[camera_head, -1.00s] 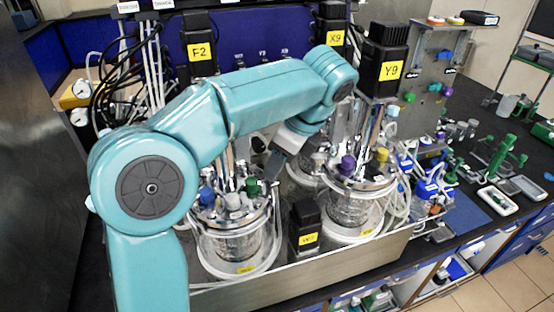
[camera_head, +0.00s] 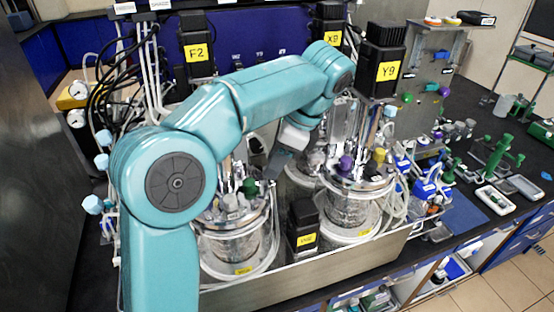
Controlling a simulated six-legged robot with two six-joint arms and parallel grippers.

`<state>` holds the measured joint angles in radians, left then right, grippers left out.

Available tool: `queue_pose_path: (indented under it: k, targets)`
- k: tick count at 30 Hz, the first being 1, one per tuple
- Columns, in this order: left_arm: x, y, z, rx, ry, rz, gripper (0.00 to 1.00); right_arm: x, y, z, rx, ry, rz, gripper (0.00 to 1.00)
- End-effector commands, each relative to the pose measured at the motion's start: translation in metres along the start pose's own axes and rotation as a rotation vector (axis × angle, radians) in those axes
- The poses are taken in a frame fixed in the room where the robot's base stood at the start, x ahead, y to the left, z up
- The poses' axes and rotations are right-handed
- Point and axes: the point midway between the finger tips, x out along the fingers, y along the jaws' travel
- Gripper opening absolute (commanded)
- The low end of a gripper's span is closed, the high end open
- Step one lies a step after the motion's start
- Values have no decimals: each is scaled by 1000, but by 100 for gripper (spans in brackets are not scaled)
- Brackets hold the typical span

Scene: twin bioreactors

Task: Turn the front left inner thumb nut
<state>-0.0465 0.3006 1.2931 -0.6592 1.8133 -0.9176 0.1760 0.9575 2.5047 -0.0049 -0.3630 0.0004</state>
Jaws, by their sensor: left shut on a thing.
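The front left bioreactor (camera_head: 238,250) is a glass vessel with a metal lid and a crowd of ports, among them a green cap (camera_head: 250,187). My teal left arm crosses in front of it and hides the left part of its lid. My left gripper (camera_head: 271,170) points down at the inner, right side of that lid. It is shut on a small part there, the front left inner thumb nut by its place. The nut itself is too small and covered to make out. My right gripper is not in view.
The front right bioreactor (camera_head: 348,208) stands close by, with purple and yellow caps. A black block (camera_head: 303,228) with a yellow label sits between the vessels. Tall black motors, including Y9 (camera_head: 383,62), rise behind. A metal tray wall (camera_head: 330,262) runs along the front.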

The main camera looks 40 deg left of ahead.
Motion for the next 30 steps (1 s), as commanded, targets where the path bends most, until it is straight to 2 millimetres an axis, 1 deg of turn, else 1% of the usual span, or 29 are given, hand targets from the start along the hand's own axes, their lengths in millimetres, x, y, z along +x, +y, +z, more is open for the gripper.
queue_pose_path:
  k: [2, 5, 30]
  targets:
    - [-1, -2, 2, -65, -1, 21, 4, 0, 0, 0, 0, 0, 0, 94]
    - [-1, -2, 1, -96, 1, 34, 1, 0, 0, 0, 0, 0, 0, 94]
    - [-1, -1, -1, -87, 4, 34, 0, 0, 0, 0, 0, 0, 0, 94]
